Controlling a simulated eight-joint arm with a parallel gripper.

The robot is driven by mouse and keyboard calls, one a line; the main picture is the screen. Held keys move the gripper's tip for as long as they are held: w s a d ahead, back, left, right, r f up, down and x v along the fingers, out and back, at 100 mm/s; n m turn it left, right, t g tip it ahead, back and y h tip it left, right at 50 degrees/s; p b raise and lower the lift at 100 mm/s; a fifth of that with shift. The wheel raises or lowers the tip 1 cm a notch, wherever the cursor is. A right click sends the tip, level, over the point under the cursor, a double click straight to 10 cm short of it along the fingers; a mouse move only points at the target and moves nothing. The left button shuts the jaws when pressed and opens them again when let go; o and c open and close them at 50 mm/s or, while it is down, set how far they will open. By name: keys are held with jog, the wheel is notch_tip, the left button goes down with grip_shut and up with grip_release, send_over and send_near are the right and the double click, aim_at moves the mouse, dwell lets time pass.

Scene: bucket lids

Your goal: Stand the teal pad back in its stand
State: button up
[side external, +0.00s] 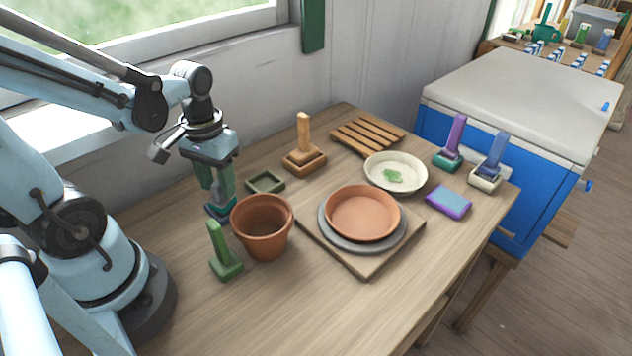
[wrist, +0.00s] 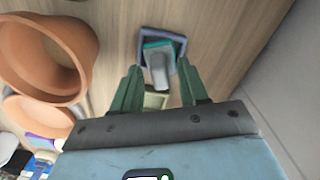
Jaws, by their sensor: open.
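The teal pad (wrist: 176,45), with its upright grey handle, sits in a square blue-grey stand (wrist: 150,33) in the wrist view. In the side external view, the pad and stand (side external: 215,210) show partly below my gripper (side external: 217,200), behind the terracotta pot. My gripper (wrist: 158,80) points down with its jaws open. Its two green fingers are on either side of the handle in the wrist view, with gaps showing. The pad looks slightly turned in the stand; I cannot tell if it is fully seated.
A terracotta pot (side external: 262,232) stands close right of my gripper. An empty green tray (side external: 265,182) is behind it. A green handled block (side external: 224,256) is in front. A terracotta dish (side external: 362,212), wooden block (side external: 304,150), slatted rack (side external: 367,133) and purple-blue sponge (side external: 449,202) are farther right. The front table is clear.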

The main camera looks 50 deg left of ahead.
aim_at(217, 182)
jog(key=shift+r, duration=0.15)
notch_tip(217, 182, up, 13)
jog(key=w+d+f+m+t, duration=0.4)
jog(key=w+d+f+t, duration=0.1)
jog(key=w+d+t, duration=0.1)
jog(key=shift+d+t, duration=0.45)
jog(key=shift+t, duration=0.15)
